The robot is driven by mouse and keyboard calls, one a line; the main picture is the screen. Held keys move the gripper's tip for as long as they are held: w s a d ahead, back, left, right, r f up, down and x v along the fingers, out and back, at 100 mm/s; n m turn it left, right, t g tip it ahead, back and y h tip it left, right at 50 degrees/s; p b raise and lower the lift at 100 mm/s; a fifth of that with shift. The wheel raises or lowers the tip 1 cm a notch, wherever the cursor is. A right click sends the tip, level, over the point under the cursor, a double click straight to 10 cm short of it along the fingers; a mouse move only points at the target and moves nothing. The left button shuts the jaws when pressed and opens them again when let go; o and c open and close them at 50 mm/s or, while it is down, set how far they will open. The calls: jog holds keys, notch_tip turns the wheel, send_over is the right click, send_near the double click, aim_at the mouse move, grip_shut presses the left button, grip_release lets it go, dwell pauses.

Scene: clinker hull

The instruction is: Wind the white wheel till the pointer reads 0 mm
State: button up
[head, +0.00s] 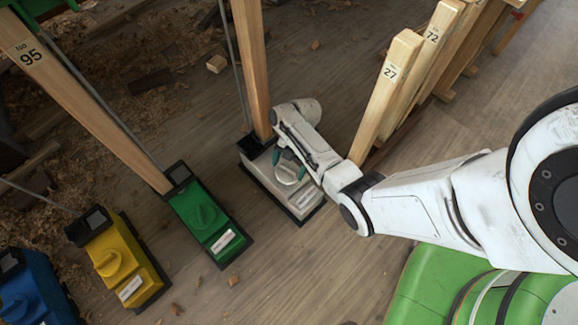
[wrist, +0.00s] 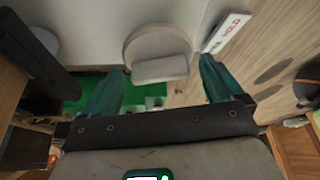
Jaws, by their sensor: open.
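The white wheel (head: 287,174) sits on top of a white box (head: 301,214) with a dark base, at the foot of a timber post. In the wrist view the wheel (wrist: 150,45) is a round knob with a raised flat grip bar. My gripper (head: 290,160) is at the wheel, its teal fingers open. In the wrist view the fingers (wrist: 163,66) stand left and right of the wheel with gaps on both sides. I cannot tell whether they reach down around it. I see no readable pointer or millimetre scale.
A green box (head: 196,207), a yellow box (head: 121,262) and a blue box (head: 35,290) with similar knobs stand to the left. Numbered timber posts, one marked 27 (head: 385,90), lean at the right near my arm. A white label reading HOLD (wrist: 228,32) is beside the wheel.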

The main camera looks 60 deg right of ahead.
jog(key=c, duration=1)
jog(key=shift+c, duration=0.2)
jog(key=shift+r+m+p, duration=0.1)
jog(key=shift+m+p, duration=0.2)
jog(key=shift+s+r+m+t+p, duration=0.1)
jog(key=shift+m+t+p, duration=0.3)
jog(key=shift+m+p, duration=0.35)
jog(key=m+t+p, duration=0.1)
jog(key=m+p, duration=0.1)
jog(key=m, duration=0.1)
jog(key=shift+s+m+h, duration=0.1)
jog(key=shift+m+h, duration=0.25)
jog(key=shift+h, duration=0.05)
jog(key=m+t+p, duration=0.1)
jog(key=m+p, duration=0.1)
jog(key=m, duration=0.1)
jog(key=shift+a+h, duration=0.15)
jog(key=shift+h, duration=0.25)
jog(key=shift+m+t+h+p, duration=0.5)
jog(key=shift+m+t+p, duration=0.15)
jog(key=shift+m, duration=1.15)
